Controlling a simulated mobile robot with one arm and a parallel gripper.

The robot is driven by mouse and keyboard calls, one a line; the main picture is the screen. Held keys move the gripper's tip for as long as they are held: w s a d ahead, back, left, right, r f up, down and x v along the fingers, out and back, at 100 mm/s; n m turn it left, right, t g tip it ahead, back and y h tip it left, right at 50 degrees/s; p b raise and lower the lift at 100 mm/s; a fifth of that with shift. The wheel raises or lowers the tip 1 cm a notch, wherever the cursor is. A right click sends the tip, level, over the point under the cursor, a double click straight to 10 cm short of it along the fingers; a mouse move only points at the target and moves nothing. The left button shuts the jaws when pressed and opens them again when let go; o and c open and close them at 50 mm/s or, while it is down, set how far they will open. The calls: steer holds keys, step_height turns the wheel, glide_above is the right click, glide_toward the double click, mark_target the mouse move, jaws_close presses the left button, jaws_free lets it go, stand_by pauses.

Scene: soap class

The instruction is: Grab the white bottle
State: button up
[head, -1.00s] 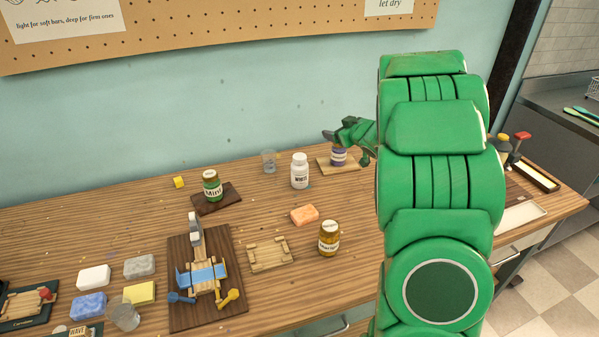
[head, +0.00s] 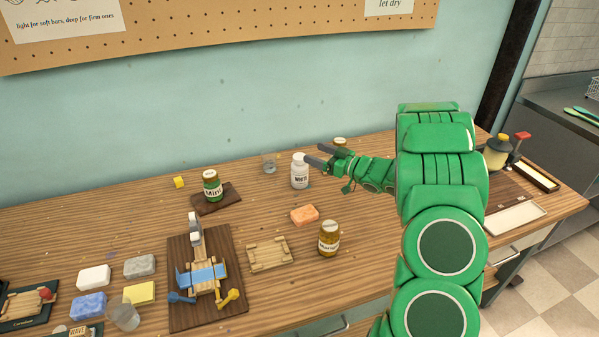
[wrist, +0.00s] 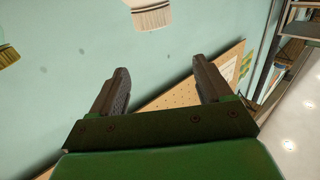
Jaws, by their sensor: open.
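The white bottle (head: 299,174) stands upright on the wooden table, towards the back and right of the middle. Its label has dark lettering. My gripper (head: 315,156) is open and empty, reaching leftward from the right side. Its fingertips are close to the bottle's upper right side, and I cannot tell whether they touch. In the wrist view my gripper's two fingers (wrist: 162,72) are spread apart. A white ridged cap (wrist: 152,17), apparently the bottle's, shows at the top edge, beyond the fingertips; the rest is out of frame.
A green Mint jar (head: 212,187) is further left. A jar lid (head: 340,141) shows behind my gripper.

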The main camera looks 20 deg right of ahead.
mark_target(300, 159)
step_height(300, 159, down, 5)
steer(key=shift+x, duration=3.75)
steer(key=shift+f, duration=0.2)
steer(key=c, duration=1.2)
steer(key=shift+r, duration=0.15)
